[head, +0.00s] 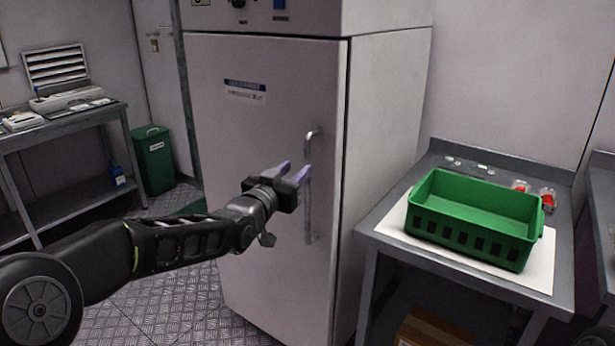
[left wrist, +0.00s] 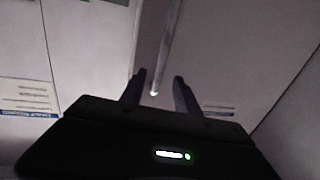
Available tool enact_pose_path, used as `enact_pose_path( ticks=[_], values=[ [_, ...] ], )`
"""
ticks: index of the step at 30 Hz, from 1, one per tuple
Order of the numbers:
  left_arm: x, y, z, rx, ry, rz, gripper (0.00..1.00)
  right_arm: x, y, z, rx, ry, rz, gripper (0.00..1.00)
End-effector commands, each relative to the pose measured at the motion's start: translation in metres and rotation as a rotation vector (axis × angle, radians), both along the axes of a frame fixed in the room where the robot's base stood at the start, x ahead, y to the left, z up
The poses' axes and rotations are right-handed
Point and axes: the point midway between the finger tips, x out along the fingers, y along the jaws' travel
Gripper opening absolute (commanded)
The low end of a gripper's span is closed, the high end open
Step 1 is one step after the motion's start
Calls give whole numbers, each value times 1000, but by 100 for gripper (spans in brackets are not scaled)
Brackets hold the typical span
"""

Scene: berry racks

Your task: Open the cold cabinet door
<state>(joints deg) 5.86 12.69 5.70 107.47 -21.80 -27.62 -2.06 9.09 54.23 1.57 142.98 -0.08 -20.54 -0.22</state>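The cold cabinet is a tall pale grey cabinet whose door (head: 262,215) looks shut in its frame. A vertical bar handle (head: 312,215) is near the door's right edge. My left gripper (head: 294,174) is in front of the handle at about mid-height, with its fingers apart and nothing held. In the left wrist view the handle (left wrist: 160,48) runs up from the gap between the two fingertips (left wrist: 159,88). I cannot tell whether the fingers reach around the bar or stop short of it. My right gripper is not in view.
A table (head: 375,222) right of the cabinet holds a green crate (head: 470,245) on a white sheet. A cardboard box (head: 435,328) is under it. A green bin (head: 153,165) and a desk (head: 75,122) stand at the left. Floor shows in front of the cabinet, left.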

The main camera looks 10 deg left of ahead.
Motion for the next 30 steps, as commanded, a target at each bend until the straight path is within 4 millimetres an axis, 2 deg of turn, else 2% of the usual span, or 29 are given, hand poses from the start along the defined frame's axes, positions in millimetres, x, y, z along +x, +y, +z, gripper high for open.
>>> enact_pose_path(
  ticks=[3, 14, 24, 30],
  values=[
    [0, 1, 7, 4, -13, 1, 38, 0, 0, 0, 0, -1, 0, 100],
    [7, -1, 5, 1, -8, 0, 38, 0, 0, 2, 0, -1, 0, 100],
    [54, -10, 5, 0, -6, 0, 38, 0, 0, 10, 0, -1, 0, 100],
    [74, -13, 5, 1, -6, 1, 38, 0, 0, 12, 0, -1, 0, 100]
  ],
)
